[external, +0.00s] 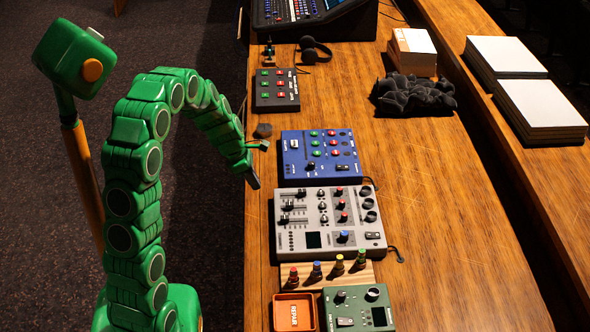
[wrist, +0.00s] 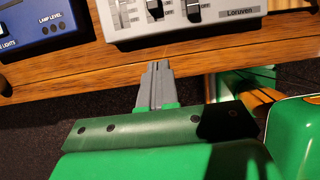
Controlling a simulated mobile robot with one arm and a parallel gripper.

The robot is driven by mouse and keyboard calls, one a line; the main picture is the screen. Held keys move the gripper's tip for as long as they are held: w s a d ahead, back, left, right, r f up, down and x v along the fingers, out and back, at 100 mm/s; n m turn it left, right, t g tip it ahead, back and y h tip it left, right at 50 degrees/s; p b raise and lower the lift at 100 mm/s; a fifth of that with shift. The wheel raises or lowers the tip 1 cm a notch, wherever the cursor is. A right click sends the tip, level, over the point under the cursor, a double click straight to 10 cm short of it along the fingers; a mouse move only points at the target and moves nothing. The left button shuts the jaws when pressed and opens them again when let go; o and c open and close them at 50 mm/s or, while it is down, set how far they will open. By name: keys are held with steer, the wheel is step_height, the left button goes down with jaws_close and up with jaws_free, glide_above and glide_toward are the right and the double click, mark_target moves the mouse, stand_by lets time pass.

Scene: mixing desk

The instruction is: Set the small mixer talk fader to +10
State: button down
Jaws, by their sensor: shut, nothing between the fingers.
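The small mixer (external: 312,239) is a light grey box on the desk, with several dark fader caps on its left side and knobs to the right. Its front edge and faders also show at the top of the wrist view (wrist: 185,30), cut off by the frame. I cannot read which fader is the talk one.
A blue box (external: 293,172) with buttons sits directly behind the mixer. In front are a wooden strip (external: 328,278) with several coloured knobs, an orange tray (external: 295,298) and a green device (external: 335,300). The desk (external: 440,220) is clear to the right of the mixer.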

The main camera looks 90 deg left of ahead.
mark_target(290, 205)
steer(key=x, duration=0.7)
steer(key=shift+w+f, duration=0.1)
steer(key=shift+f, duration=0.2)
steer(key=w, duration=0.3)
steer(key=shift+f, duration=0.1)
steer(key=shift+w, duration=0.55)
steer(key=shift+w+d, duration=0.1)
steer(key=shift+w, duration=2.45)
